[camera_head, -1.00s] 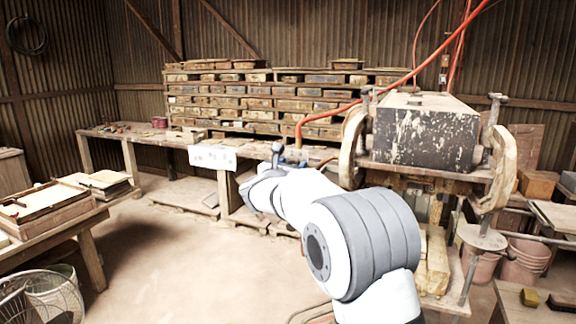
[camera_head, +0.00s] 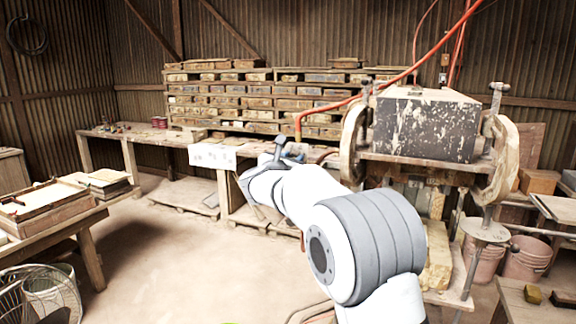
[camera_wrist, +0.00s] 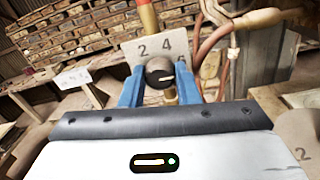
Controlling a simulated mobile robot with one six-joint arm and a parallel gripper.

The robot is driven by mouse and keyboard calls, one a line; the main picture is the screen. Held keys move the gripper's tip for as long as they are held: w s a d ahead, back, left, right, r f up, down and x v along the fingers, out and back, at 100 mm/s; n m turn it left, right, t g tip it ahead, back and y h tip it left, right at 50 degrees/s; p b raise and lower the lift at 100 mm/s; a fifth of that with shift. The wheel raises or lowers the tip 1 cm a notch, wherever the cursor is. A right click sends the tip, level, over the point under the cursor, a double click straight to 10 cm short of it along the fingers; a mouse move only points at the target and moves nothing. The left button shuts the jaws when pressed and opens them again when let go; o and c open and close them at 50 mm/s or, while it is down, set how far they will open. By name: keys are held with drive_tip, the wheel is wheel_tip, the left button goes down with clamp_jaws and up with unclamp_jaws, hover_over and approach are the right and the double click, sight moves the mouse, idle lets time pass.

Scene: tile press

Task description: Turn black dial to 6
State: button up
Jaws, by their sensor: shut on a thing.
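The black dial (camera_wrist: 159,71) sits in front of a pale plate with numbers (camera_wrist: 135,50) in the wrist view. The numbers 2 and 4 show on the plate, and a further mark at its right is partly hidden. A pale line on the dial's face lies nearly level. My gripper (camera_wrist: 159,77) has its two blue fingers on either side of the dial and is shut on it. In the head view my gripper (camera_head: 291,153) is small, in front of the bench, and the dial cannot be made out there.
A red-orange hose (camera_head: 400,82) comes down behind my gripper. The heavy press (camera_head: 427,125) stands close on the right. A long bench with stacked tile moulds (camera_head: 255,103) is behind, with a white sign (camera_head: 212,156) at its front.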

drive_tip(key=o, duration=1)
drive_tip(key=shift+a, duration=0.1)
drive_tip(key=b+v, duration=0.2)
drive_tip(key=v, duration=0.5)
drive_tip(key=shift+s+a+b, duration=0.1)
drive_tip(key=shift+s+b, duration=0.3)
